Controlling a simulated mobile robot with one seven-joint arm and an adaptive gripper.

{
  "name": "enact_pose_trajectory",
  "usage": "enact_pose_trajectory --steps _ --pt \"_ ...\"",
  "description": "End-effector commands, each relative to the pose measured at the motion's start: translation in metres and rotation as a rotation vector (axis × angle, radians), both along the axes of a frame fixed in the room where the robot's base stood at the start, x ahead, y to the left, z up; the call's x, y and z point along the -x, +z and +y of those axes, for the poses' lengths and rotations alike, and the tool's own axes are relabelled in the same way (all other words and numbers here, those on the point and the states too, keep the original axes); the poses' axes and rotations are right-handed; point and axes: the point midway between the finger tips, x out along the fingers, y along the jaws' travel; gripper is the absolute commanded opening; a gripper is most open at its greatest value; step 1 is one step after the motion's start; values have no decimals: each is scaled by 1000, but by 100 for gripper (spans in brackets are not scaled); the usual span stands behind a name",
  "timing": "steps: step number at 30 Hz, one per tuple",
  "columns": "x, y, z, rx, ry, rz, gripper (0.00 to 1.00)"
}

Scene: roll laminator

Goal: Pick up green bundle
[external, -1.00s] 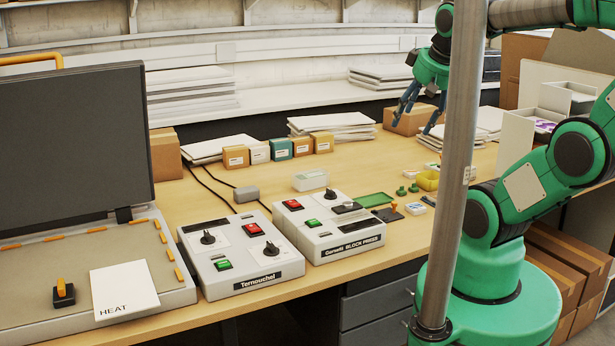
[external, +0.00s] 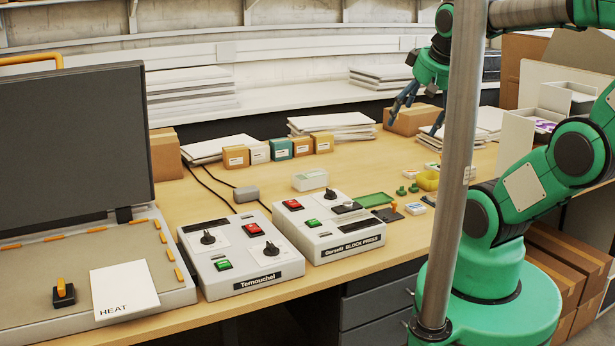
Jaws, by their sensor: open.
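A small green block-like bundle (external: 280,149) with a pale label stands upright in a row of small labelled blocks at the back of the wooden table.
Two control boxes (external: 243,258) (external: 328,229) stand at the table's front, and a laminator with a raised lid (external: 70,145) at the left. Paper stacks (external: 333,124) and a cardboard box (external: 408,120) stand behind. A green tray (external: 374,200) and small items lie mid-right.

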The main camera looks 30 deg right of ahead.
Motion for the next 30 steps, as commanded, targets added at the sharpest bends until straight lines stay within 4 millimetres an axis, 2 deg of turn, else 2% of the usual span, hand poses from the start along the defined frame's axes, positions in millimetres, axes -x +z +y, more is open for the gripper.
enact_pose_trajectory --steps 8,14,20,30 --pt "-2 2 0 -2 -4 2 89" --pt "-16 11 0 -20 -37 15 89" --pt "-47 27 0 -55 -108 43 89" --pt "-116 50 0 -126 -268 99 89"
